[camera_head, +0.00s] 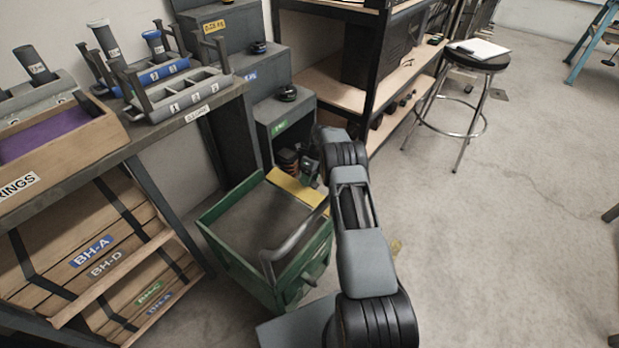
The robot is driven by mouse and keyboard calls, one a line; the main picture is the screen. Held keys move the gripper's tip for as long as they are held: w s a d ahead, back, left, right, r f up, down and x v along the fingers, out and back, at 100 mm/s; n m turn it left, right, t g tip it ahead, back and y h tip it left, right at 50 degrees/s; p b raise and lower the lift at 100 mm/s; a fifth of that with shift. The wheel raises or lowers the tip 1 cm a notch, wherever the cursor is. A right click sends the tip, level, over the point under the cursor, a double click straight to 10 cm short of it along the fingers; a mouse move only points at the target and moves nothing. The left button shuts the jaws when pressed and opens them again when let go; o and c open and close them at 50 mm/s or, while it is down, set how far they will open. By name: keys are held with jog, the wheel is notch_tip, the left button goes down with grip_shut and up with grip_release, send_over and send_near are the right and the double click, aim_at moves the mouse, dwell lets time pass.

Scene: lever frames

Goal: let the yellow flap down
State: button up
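The yellow flap (297,187) is at the far end of a green cart (225,253). It shows as a narrow yellow strip slanting down to the right. Its hinge and exact angle are too small to tell. My arm reaches up from the bottom of the view and bends over at the cart's right side. My gripper (309,172) seems to be just beyond the flap, small and partly hidden by my arm. I cannot tell whether its fingers touch the flap or how far apart they are.
A bent grey handle (292,238) rises at the cart's near right side. Dark grey stepped cabinets (285,120) stand behind the cart. A workbench (150,135) with racks and bins is at the left, and a stool (478,62) stands at the upper right.

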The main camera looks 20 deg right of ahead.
jog(key=p+v, duration=0.3)
jog(key=v, duration=1)
jog(key=shift+r, duration=0.35)
jog(key=shift+d, duration=0.15)
